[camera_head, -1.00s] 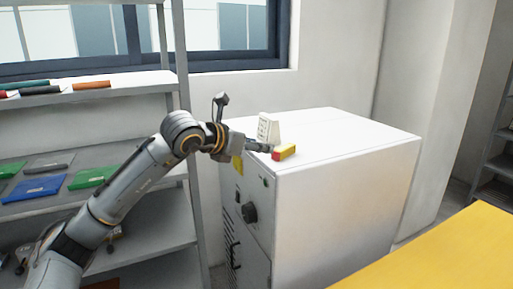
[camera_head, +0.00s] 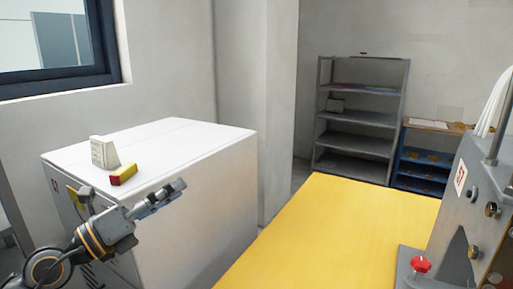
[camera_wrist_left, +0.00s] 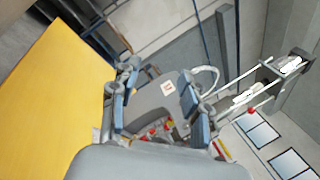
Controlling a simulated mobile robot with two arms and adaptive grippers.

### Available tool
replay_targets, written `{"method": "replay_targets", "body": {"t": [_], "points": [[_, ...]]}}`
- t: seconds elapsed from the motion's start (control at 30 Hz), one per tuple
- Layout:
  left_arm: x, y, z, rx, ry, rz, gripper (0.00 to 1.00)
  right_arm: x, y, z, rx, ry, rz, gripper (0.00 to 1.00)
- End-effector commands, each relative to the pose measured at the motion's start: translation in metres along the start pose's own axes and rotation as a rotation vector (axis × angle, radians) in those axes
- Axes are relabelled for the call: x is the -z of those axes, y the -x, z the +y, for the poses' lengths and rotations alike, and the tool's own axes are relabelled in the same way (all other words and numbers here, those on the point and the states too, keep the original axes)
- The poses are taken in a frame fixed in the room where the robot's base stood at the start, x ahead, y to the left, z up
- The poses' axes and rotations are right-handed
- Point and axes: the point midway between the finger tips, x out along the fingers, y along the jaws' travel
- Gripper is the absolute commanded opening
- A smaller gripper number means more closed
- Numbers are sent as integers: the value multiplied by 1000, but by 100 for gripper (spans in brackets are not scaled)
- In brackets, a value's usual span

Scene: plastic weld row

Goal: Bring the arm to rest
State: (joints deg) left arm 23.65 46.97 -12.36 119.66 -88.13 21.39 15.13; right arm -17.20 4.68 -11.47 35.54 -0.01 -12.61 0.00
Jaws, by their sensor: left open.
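My left gripper (camera_head: 165,196) is in front of the white cabinet (camera_head: 185,150) in the head view, its fingers pointing right and slightly up. It is open and holds nothing. In the left wrist view its two fingers (camera_wrist_left: 157,108) stand apart, with a grey machine (camera_wrist_left: 150,97) seen between and beyond them. My right gripper is not in view.
A red and yellow block (camera_head: 123,175) and a small white object (camera_head: 104,152) sit on the cabinet top. A yellow table (camera_head: 330,225) fills the middle front. A grey machine (camera_head: 480,200) with a red knob (camera_head: 421,264) stands at the right. Grey shelves (camera_head: 358,143) stand behind.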

Motion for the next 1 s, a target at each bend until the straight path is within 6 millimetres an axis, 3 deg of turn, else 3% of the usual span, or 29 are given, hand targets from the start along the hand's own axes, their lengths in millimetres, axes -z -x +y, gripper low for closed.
{"method": "replay_targets", "body": {"t": [0.07, 0.17, 0.3, 0.43, 0.57, 0.7, 0.83, 1.0], "points": [[4, 6, -10, 85, 196, -135, 46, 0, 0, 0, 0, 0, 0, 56], [-2, 22, -5, 136, 440, -328, 46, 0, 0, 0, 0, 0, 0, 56], [-2, 59, 34, 103, 786, -621, 46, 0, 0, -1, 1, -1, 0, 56], [28, 106, 91, -39, 1097, -891, 46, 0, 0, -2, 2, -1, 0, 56], [81, 153, 137, -240, 1350, -1105, 46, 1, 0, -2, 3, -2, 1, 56], [155, 199, 165, -499, 1573, -1277, 46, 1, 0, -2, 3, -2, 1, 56], [228, 238, 169, -765, 1743, -1386, 46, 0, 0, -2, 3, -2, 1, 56], [306, 275, 150, -1077, 1900, -1453, 46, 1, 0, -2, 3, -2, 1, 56]]}}
